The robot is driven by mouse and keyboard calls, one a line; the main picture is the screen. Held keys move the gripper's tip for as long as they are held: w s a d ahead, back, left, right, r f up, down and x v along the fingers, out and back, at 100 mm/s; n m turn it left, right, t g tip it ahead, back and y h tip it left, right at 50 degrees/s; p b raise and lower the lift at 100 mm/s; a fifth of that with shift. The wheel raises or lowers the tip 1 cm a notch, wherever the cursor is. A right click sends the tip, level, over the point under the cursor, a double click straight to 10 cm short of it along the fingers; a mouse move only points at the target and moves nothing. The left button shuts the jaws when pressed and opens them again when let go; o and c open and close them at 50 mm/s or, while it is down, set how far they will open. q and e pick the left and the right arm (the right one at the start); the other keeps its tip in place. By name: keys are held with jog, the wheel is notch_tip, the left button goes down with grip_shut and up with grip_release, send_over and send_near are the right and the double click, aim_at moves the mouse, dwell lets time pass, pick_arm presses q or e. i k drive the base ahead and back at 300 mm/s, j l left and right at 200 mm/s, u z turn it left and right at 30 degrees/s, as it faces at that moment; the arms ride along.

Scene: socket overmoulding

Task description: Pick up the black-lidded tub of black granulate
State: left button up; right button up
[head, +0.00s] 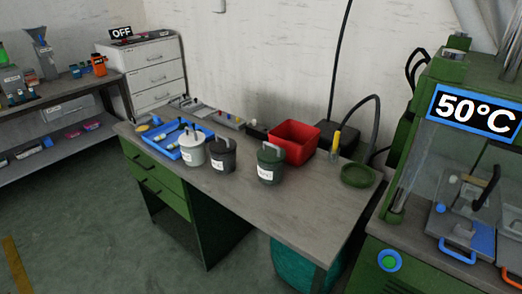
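The black-lidded tub (222,156) stands upright on the workbench, with a handle on its dark lid and a white label on its front. Its contents are hidden. It stands between a white tub (191,150) on its left and a dark green tub (269,165) on its right, both with labels and handles. Neither of my grippers shows in the head view.
The workbench (260,206) has clear room along its front. A green machine (430,170) with a 50°C sign stands at right.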

aim_at(223, 149)
jog(key=i+j+z, duration=0.25)
jog(key=j, duration=0.15)
jog(key=i+j+z, duration=0.3)
jog(key=i+j, duration=0.1)
jog(key=j, duration=0.25)
jog(key=i+j+z, duration=0.1)
jog(key=j, duration=0.55)
jog(key=i, duration=0.05)
